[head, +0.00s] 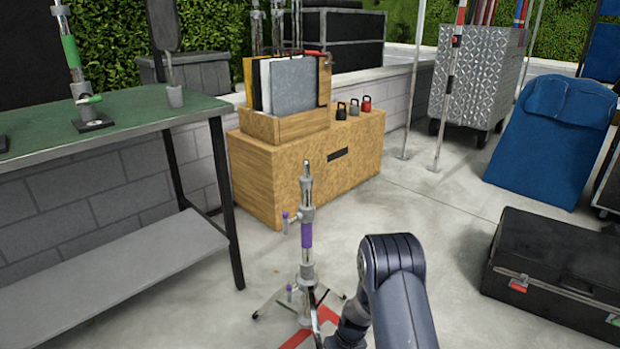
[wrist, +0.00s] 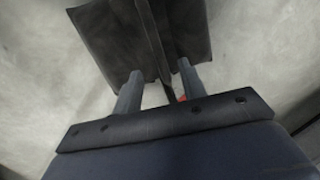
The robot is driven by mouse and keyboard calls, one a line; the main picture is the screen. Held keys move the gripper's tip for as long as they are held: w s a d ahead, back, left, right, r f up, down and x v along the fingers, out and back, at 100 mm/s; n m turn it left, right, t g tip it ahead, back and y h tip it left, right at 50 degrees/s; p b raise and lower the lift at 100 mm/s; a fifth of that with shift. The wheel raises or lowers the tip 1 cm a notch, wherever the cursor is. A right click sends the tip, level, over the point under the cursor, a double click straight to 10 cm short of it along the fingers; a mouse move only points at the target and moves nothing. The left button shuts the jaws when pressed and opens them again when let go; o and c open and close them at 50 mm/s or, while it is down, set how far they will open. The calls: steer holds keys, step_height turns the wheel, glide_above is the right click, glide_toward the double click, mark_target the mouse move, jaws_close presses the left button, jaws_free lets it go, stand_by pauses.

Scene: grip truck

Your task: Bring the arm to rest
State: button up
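My arm (head: 400,285) rises from the bottom edge of the head view, bent at a dark joint. My gripper is hidden in that view. In the wrist view my gripper (wrist: 160,68) shows two grey fingers standing apart. A dark, two-part object (wrist: 110,38) lies just beyond them, with a narrow dark strip running down its middle and between the fingers. Gaps show between the strip and both fingers. A small red bit shows beside the right finger. I cannot tell exactly what the dark object is.
A stand with a purple band (head: 307,235) is close left of my arm, near red floor tape (head: 328,315). A green-topped table (head: 150,108) is at left, a wooden box (head: 255,180) behind, a black case (head: 560,265) at right. Open floor (head: 440,215) lies between.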

steer(key=f+b, duration=0.1)
steer(key=f, duration=0.1)
steer(key=a+f+b, duration=0.1)
steer(key=f, duration=0.4)
steer(key=shift+s+a+f+b, duration=0.2)
steer(key=shift+f+b, duration=0.1)
steer(key=shift+b, duration=0.1)
steer(key=shift+r+p, duration=0.45)
